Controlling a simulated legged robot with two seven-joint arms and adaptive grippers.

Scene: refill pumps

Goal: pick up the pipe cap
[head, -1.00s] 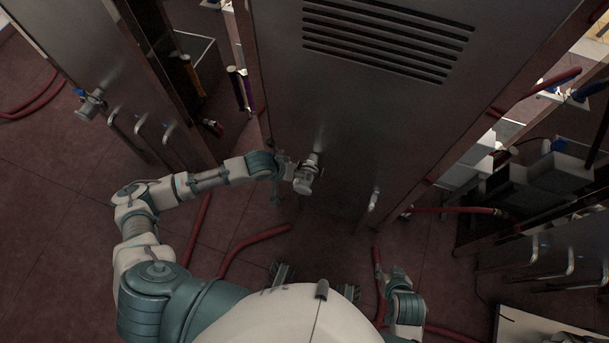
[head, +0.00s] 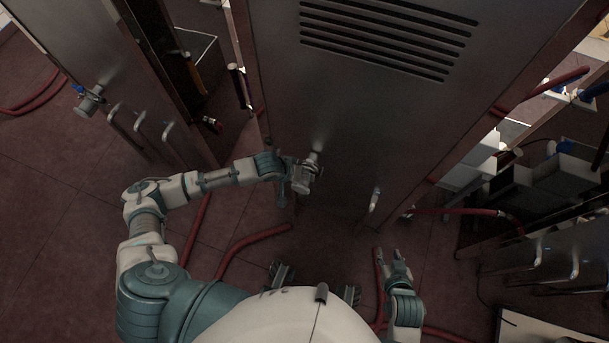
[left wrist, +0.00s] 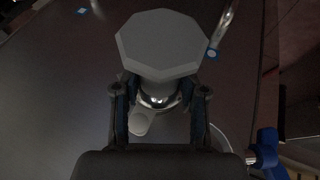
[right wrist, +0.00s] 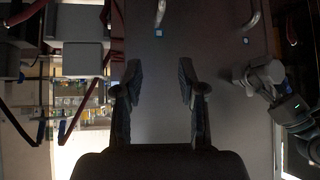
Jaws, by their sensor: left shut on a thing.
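The pipe cap (head: 301,183) is a grey piece on the silvery pipe fitting at the front of the middle metal cabinet. In the left wrist view the cap (left wrist: 160,45) shows a flat octagonal face, with a shiny round metal part just below it. My left gripper (head: 288,172) reaches it from the left, its fingers on both sides of the fitting and shut on the cap. The exact contact is partly hidden. My right gripper (head: 393,258) is low and to the right, away from the cap; its fingers (right wrist: 160,85) are apart and empty.
The middle cabinet (head: 350,110) has vent slots and a small handle (head: 375,199). Another cabinet (head: 85,45) with a similar fitting (head: 90,100) stands at left. Red hoses (head: 250,240) lie on the floor. Shelves with dark boxes (head: 560,175) stand at right.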

